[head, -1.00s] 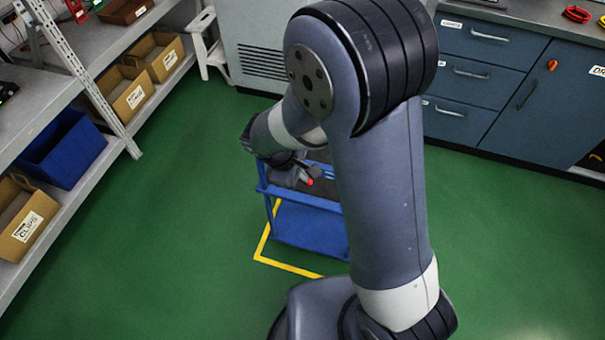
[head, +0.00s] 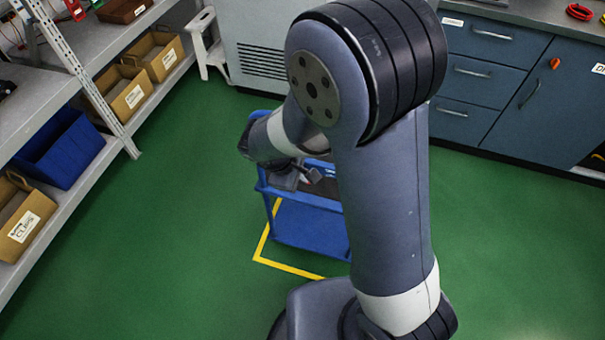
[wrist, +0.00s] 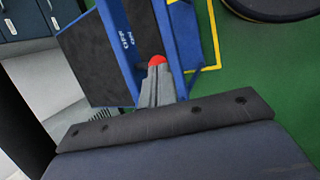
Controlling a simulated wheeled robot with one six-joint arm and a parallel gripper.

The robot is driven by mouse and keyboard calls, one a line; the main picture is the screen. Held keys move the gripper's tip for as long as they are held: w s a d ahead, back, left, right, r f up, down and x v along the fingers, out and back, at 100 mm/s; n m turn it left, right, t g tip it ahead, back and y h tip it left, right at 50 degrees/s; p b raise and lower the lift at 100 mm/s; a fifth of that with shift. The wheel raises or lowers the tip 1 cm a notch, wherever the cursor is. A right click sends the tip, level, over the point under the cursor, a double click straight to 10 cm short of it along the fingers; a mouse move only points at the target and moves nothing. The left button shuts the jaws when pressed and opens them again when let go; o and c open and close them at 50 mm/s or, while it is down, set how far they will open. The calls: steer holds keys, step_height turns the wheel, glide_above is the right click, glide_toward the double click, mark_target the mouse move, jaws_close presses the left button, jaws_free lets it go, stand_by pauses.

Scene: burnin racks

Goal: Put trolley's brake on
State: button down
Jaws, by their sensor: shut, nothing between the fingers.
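The trolley (head: 312,232) is blue with a dark upper deck and stands on the green floor. In the wrist view its dark deck (wrist: 97,62) and its blue rim with white lettering (wrist: 120,45) show. A red knob (wrist: 157,60) shows right at the fingertips, beside the rim; I take it as the brake's handle. My gripper (wrist: 156,72) is shut with nothing held, its tips at or very near the knob; contact cannot be told. In the head view my gripper (head: 298,180) is over the trolley's near left edge, and the knob is not clearly seen.
A yellow floor outline (head: 262,246) runs around the trolley. Shelves with a blue bin (head: 62,150) and cardboard boxes stand left. A grey cabinet (head: 262,50) and blue drawers (head: 480,75) stand behind. Green floor is free at left front and right.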

steer(key=shift+s+f+b, duration=0.1)
steer(key=shift+f+b, duration=0.15)
steer(key=shift+b, duration=0.2)
step_height(320, 180, down, 7)
steer(key=s+m+t+h+b, duration=0.1)
steer(key=t+b, duration=0.7)
steer(key=b, duration=1.5)
steer(key=s+a+h, duration=0.1)
steer(key=h, duration=0.1)
steer(key=shift+s+r+h, duration=0.15)
steer(key=shift+r+h, duration=0.05)
steer(key=shift+h, duration=0.2)
steer(key=shift+r, duration=0.1)
steer(key=shift+r+p, duration=0.45)
steer(key=shift+r, duration=0.25)
